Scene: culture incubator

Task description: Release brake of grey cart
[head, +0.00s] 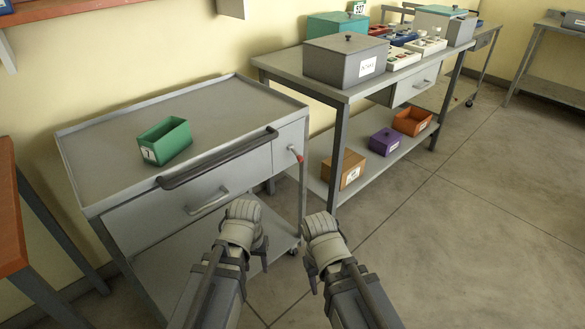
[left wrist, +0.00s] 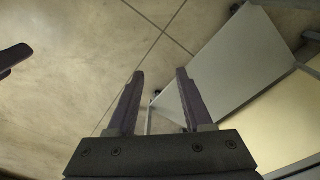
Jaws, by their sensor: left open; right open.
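The grey cart (head: 190,95) stands at the left in the head view, with a dark push handle (head: 218,160) and a drawer along its front. A small red-tipped lever (head: 296,154) sticks out at its front right corner. My left gripper (head: 262,254) is in front of the cart, below and left of the lever and apart from it. In the left wrist view its fingers (left wrist: 155,95) are spread and empty over the floor, beside the cart's lower shelf (left wrist: 240,60). My right gripper (head: 312,274) is open and empty, right of the left one.
A green bin (head: 166,142) sits on the cart top. A grey bench (head: 345,95) with a lidded grey box (head: 345,60) stands behind right; its lower shelf holds brown, purple and orange bins. An orange-topped table (head: 10,215) is at left. Floor at right is clear.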

